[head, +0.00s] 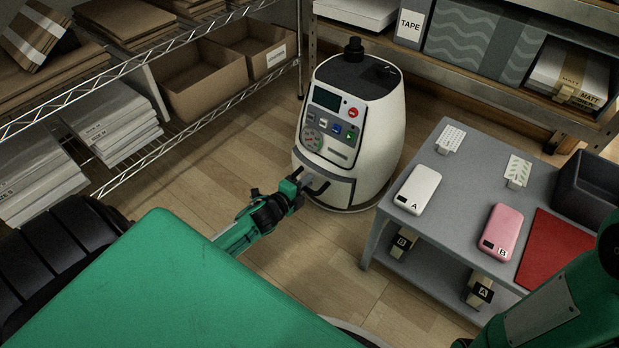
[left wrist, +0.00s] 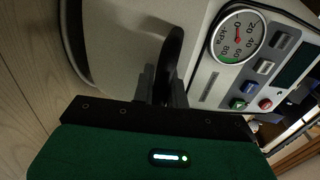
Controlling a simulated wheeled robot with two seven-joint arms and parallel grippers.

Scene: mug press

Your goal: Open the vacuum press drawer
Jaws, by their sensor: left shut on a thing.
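The white vacuum press (head: 380,135) stands on the floor at the centre of the head view. Its drawer (head: 340,190) is low on the front and looks flush with the body. My left gripper (head: 296,183) is at the drawer's dark handle (head: 319,189). In the left wrist view, the fingers of my left gripper (left wrist: 163,88) are shut on the dark curved handle (left wrist: 173,50), with the drawer front (left wrist: 130,45) close behind. My right arm shows at the lower right of the head view, but its gripper is out of view.
A grey table (head: 445,188) stands right of the press, bearing a white case (head: 417,188), a pink case (head: 502,230), a red mat (head: 556,250) and a dark bin (head: 590,185). A wire shelf (head: 200,112) stands at left. Wooden floor lies clear before the press.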

